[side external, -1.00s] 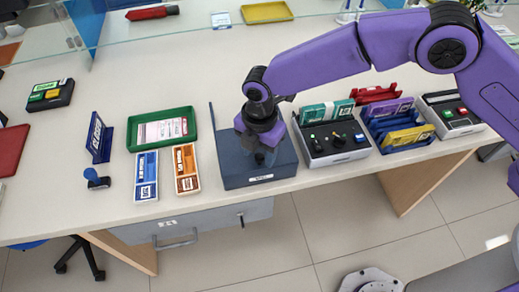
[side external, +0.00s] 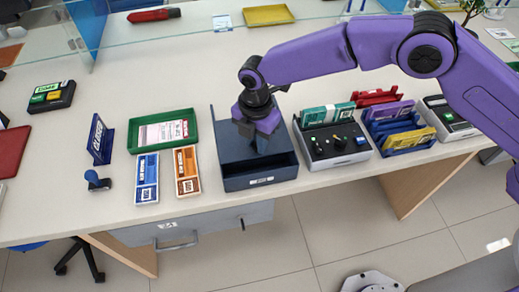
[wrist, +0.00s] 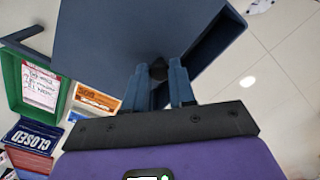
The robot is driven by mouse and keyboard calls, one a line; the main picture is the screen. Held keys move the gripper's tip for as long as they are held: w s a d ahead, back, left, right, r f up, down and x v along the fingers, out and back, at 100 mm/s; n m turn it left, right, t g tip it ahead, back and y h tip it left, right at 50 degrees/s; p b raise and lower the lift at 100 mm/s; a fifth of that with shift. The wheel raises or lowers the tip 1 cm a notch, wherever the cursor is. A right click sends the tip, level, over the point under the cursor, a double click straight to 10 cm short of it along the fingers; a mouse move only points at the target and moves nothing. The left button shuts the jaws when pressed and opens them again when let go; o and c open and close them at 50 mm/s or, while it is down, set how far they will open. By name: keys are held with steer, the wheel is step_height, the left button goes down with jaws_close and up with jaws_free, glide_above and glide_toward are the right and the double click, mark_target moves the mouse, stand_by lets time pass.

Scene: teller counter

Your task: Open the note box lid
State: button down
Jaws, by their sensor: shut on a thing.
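The dark blue note box (side external: 259,182) stands near the counter's front edge in the side view, with a white label on its front. Its lid (side external: 232,150) is tilted up, and a dark gap shows between it and the box's front wall. My gripper (side external: 260,146) is over the lid, tilted with it. In the wrist view my gripper (wrist: 158,85) is shut on the dark lid knob (wrist: 158,69), one finger on each side. The lid (wrist: 125,35) fills the upper middle there, and the box's open inside (wrist: 215,40) shows at right.
A green tray (side external: 191,125) and blue and orange note packs (side external: 147,178) lie left of the box. A grey device with buttons (side external: 336,158) stands close at right. A drawer with a handle (side external: 178,242) is below the counter edge.

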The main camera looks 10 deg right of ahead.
steer(key=w, duration=0.6)
steer(key=shift+w, duration=0.3)
steer(key=c, duration=0.9)
jaws_free()
steer(key=shift+c, duration=0.2)
steer(key=shift+r, duration=0.1)
step_height(320, 180, up, 17)
steer(key=shift+r, duration=0.1)
